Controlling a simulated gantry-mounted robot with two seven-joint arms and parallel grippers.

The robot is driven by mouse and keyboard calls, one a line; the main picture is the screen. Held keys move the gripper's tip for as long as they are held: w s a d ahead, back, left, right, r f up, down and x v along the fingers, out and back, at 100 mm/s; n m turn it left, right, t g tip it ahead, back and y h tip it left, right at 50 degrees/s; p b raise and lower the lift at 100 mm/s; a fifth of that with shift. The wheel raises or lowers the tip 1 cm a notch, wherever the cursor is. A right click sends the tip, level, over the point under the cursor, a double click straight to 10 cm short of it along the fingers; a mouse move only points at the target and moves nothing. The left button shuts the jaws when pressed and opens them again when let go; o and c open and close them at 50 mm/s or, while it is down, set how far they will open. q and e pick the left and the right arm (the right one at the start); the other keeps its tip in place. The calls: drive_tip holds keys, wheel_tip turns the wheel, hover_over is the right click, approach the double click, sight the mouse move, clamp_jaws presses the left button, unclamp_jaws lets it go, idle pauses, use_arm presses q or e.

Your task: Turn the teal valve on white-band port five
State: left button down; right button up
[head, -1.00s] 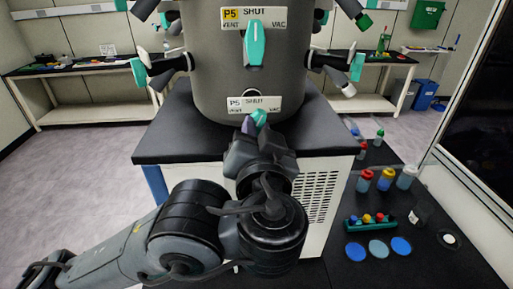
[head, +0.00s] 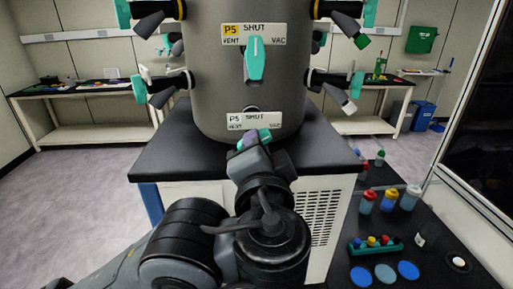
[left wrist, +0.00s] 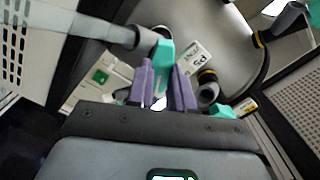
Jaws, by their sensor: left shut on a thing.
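The white-band port five label (head: 254,120), reading P5 SHUT with VENT and VAC below, is low on the grey chamber (head: 200,85). The teal valve handle (head: 264,135) just below it leans to the right. My left gripper (head: 250,140) is shut on this handle and hides part of it. In the left wrist view, the purple fingers (left wrist: 167,88) stand on either side of the teal handle (left wrist: 162,54), beside the P5 label (left wrist: 197,60). My right gripper is not in view.
A yellow-band P5 port with its own upright teal handle (head: 254,60) sits directly above. Other ports with teal handles (head: 139,89) stick out on both sides. The black bench top (head: 165,155) is clear; bottles (head: 389,201) and a tube rack (head: 375,245) stand at the right.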

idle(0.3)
use_arm(q)
drive_tip(key=c, duration=1)
unclamp_jaws()
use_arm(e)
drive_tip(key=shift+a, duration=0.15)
